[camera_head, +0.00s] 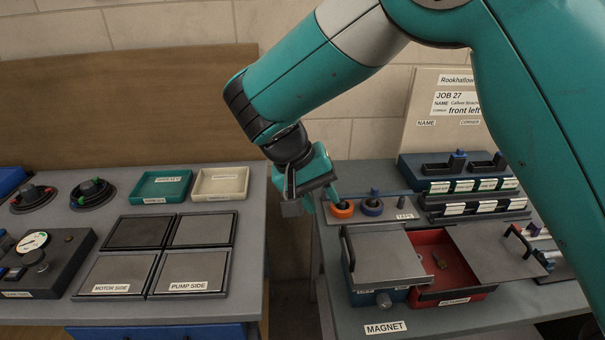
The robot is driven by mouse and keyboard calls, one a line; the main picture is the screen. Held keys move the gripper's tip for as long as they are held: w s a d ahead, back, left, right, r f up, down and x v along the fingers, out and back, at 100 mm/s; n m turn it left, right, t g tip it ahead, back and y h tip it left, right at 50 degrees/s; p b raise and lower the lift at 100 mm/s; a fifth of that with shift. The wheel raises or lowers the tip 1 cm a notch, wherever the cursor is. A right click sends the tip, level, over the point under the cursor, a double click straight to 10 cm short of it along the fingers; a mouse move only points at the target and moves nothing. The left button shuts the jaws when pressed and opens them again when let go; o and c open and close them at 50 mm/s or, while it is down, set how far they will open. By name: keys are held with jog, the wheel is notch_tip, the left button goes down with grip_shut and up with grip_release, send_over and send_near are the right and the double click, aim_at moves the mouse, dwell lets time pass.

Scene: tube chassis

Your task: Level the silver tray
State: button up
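No single tray is marked as the silver tray. On the right bench, a silver-grey flat plate (388,254) with a raised left edge lies over a blue box (365,297), and it looks slightly tilted. A second silver-grey plate (500,252) lies right of the red box (428,240). On the left bench, silver-grey square trays sit in a block, including one labelled PUMP SIDE (192,272). My gripper (317,205) hangs above the gap between the benches, left of the orange ring. Its fingers look apart, with nothing clearly held.
A teal tray (161,187) and cream tray (220,184) stand at the left bench's back. A gauge box (40,262) is far left. My arm crosses the upper right.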

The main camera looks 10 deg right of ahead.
jog(key=p+v, duration=0.1)
jog(key=v, duration=0.6)
jog(key=shift+a+r, duration=0.15)
jog(key=shift+r, duration=0.15)
